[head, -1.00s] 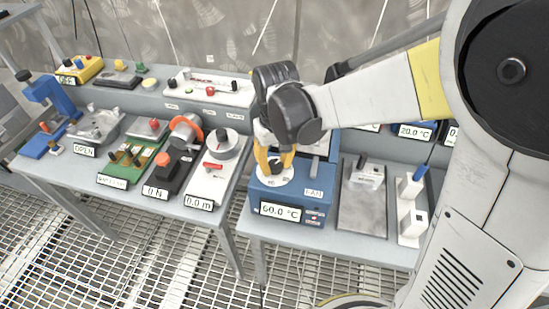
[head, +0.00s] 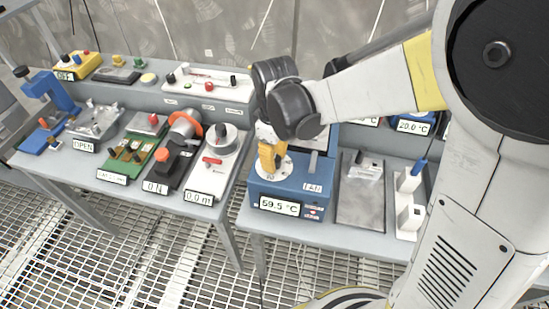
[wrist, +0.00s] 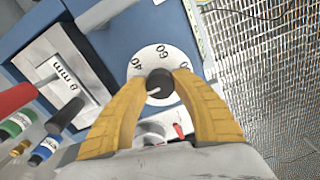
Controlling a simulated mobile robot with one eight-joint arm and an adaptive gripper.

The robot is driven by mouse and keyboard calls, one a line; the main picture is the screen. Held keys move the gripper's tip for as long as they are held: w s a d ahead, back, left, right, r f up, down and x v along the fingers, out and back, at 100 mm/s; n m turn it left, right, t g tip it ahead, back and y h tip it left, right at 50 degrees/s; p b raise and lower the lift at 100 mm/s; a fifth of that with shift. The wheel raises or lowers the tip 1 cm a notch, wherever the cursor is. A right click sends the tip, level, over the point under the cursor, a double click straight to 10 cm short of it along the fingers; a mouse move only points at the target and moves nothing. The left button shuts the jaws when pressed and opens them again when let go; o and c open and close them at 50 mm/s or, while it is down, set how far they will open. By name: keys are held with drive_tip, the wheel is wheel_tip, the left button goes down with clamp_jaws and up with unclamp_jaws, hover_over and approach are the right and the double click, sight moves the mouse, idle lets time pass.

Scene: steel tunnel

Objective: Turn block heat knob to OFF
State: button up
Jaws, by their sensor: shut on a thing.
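The blue heat block unit (head: 315,201) stands on the right-hand bench, with a display (head: 278,205) reading 59.5 °C and a FAN label. Its block heat knob (wrist: 158,84) is dark and round, with a pale mark, at the centre of a white dial (wrist: 181,65). The dial shows 40 and 60; the rest of its scale is partly hidden. My gripper (wrist: 161,76) has its yellow fingers closed on opposite sides of the knob. In the head view my gripper (head: 271,165) is over the unit's top left and hides the knob.
A grey plate (head: 362,205) and a white stand with a blue-topped part (head: 411,196) are right of the unit. Grating floor lies in front.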

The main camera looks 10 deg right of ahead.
sight(275, 159)
idle(0.4)
drive_tip(key=o, duration=1.2)
wheel_tip(275, 159, up, 12)
drive_tip(key=shift+d, duration=0.1)
drive_tip(key=s+d+m+t, duration=0.7)
drive_tip(key=s+d+m, duration=0.3)
drive_tip(key=d, duration=0.3)
drive_tip(key=shift+s+m, duration=0.4)
drive_tip(key=shift+m, duration=0.1)
